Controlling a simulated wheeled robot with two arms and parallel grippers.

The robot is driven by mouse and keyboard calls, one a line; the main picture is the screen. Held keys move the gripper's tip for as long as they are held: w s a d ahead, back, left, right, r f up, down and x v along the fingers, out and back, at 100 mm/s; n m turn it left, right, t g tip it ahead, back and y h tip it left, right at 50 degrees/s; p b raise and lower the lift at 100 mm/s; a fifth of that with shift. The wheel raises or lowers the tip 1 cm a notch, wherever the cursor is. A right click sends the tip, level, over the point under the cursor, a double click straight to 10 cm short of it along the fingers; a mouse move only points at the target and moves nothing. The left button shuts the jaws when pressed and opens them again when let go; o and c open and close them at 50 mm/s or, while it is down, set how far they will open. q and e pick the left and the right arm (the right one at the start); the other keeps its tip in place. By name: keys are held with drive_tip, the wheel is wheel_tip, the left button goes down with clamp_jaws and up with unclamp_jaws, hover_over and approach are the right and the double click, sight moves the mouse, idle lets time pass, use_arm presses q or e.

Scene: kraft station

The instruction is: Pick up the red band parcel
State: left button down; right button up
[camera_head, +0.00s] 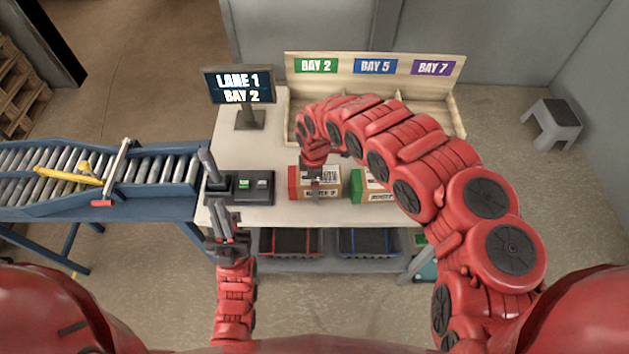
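The red band parcel (293,183) is a brown box with a red left end and a white top label. It stands upright on the white table. My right arm arches over the table, and its gripper (316,187) points down at the parcel's middle, one grey finger in front of its near face. The far finger is hidden, so I cannot tell whether it grips. My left gripper (223,222) hangs at the table's near left edge, away from the parcel and apparently empty. Its finger gap is unclear.
A green-banded parcel (362,183) stands just right, partly behind my arm. A button box (255,187) and a screen reading LANE 1 BAY 2 (240,86) are left. A wooden bay rack (342,68) stands behind. A roller conveyor (165,170) adjoins the table (270,212).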

drive_tip(key=c, duration=1.5)
drive_tip(key=shift+o, duration=0.2)
drive_tip(key=shift+a+r, duration=0.1)
drive_tip(key=shift+r, duration=0.05)
